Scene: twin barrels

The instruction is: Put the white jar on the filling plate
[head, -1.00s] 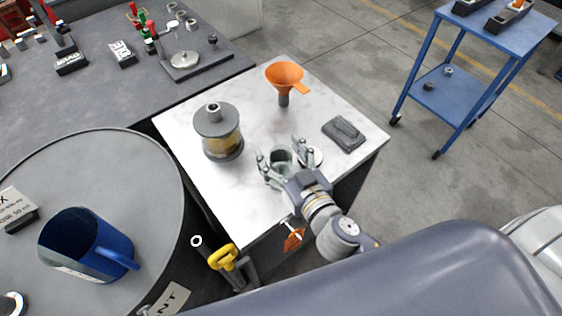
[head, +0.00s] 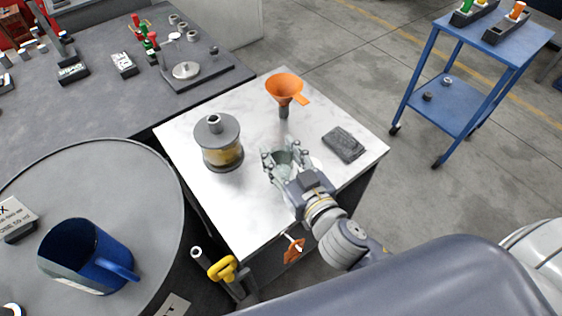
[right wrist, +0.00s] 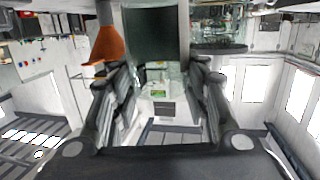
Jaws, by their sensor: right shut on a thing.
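My right gripper (head: 286,162) is shut on a small pale, grey-green open jar (head: 285,158) over the white marble-topped table. I take this for the white jar. In the right wrist view, the jar (right wrist: 155,32) shows as a dark shape with pale edges, just past the fingers (right wrist: 158,105). Its base is hidden, so I cannot tell whether it touches the table. A round metal plate (head: 186,70) lies on a dark board on the grey bench at the upper left; it may be the filling plate. My left gripper is not in view.
An orange funnel (head: 285,88), a lidded amber container (head: 219,143) and a flat dark device (head: 343,143) stand around the gripper on the table (head: 195,180). A blue mug (head: 85,255) is on the barrel (head: 140,205). A blue trolley (head: 450,100) stands at the right.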

